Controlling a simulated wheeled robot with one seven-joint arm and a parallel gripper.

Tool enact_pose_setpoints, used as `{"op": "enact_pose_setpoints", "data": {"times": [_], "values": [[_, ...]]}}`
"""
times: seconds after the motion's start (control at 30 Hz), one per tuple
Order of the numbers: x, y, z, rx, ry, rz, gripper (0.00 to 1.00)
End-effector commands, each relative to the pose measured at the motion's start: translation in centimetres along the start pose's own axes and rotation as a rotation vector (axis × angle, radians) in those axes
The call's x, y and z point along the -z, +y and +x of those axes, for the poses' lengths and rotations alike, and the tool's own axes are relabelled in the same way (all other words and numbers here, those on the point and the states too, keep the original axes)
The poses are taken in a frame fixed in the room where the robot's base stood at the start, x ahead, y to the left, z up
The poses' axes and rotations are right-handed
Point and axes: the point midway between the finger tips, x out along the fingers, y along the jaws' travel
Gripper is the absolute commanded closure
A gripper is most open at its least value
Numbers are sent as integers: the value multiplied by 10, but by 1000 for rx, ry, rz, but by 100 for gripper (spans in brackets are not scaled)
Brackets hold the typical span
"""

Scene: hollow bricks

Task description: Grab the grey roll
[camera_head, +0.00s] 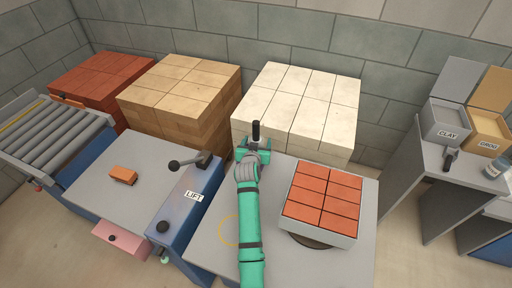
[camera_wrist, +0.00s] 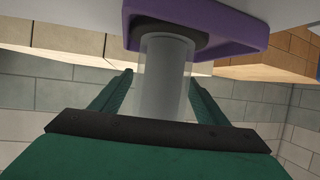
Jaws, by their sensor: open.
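My gripper (camera_head: 256,145) is open, at the near edge of the white block stack in the head view. In the wrist view its two green fingers lie on either side of a grey, partly see-through cylinder, which looks like the grey roll (camera_wrist: 162,82). I cannot tell whether the fingers touch it. The roll's far end meets a dark collar on a purple holder (camera_wrist: 250,38). In the head view a dark upright piece (camera_head: 256,130) shows just beyond my gripper; the grey roll and the purple holder cannot be made out there.
White (camera_head: 300,100), tan (camera_head: 185,85) and red (camera_head: 100,75) block stacks line the wall. A tray of red bricks (camera_head: 322,195) stands right of my arm. A blue lift unit (camera_head: 190,205) with a dark lever is to the left. Clay (camera_head: 447,120) and grog (camera_head: 487,130) bins stand far right.

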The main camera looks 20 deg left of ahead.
Motion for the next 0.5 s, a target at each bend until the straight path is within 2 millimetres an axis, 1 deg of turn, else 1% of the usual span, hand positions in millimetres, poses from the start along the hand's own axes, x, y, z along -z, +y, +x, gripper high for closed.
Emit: {"op": "enact_pose_setpoints", "data": {"times": [0.17,0.2,0.37,0.4,0.5], "values": [[0,0,0,0,0,0,32],[0,0,0,0,0,0,41],[0,0,0,0,0,0,80],[0,0,0,0,0,0,89],[2,0,0,0,3,0,90]]}}
